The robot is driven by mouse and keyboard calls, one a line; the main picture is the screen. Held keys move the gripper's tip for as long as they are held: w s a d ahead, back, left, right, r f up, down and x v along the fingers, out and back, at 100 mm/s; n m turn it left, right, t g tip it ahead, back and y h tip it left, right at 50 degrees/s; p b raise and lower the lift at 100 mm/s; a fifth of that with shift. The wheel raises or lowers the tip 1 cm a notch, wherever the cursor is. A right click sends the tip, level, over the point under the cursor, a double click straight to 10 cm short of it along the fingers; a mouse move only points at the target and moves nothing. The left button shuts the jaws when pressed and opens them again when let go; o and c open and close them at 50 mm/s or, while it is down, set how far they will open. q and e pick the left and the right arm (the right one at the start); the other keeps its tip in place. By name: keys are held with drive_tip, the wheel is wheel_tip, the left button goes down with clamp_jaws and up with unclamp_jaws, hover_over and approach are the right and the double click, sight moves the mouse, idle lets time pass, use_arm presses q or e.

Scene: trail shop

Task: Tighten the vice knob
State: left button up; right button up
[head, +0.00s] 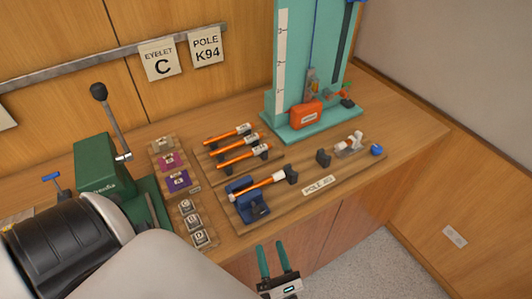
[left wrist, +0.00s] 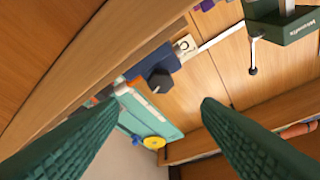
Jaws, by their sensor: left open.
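The blue vice (head: 246,193) stands at the near left end of the pole jig board (head: 290,208). An orange and white pole (head: 262,186) lies in it. In the left wrist view the vice shows as a dark blue block (left wrist: 150,63), with a black faceted knob (left wrist: 160,82) on its face. I cannot make out the knob clearly in the head view. My left gripper (head: 272,246) is open and empty, in front of the bench edge and short of the vice. Its green fingers (left wrist: 158,101) stand apart, with the knob between and beyond their tips. My right gripper is not in view.
Several orange pole pieces (head: 237,142) lie in a rack behind the jig. A green lever press (head: 105,165) stands at left, beside small labelled trays (head: 177,181). A teal test stand (head: 300,128) stands at the back. Floor (head: 350,268) is open at front right.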

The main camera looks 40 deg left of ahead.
use_arm(q)
drive_tip(key=shift+b+v, duration=0.3)
drive_tip(key=shift+v, duration=1)
drive_tip(key=shift+f, duration=0.1)
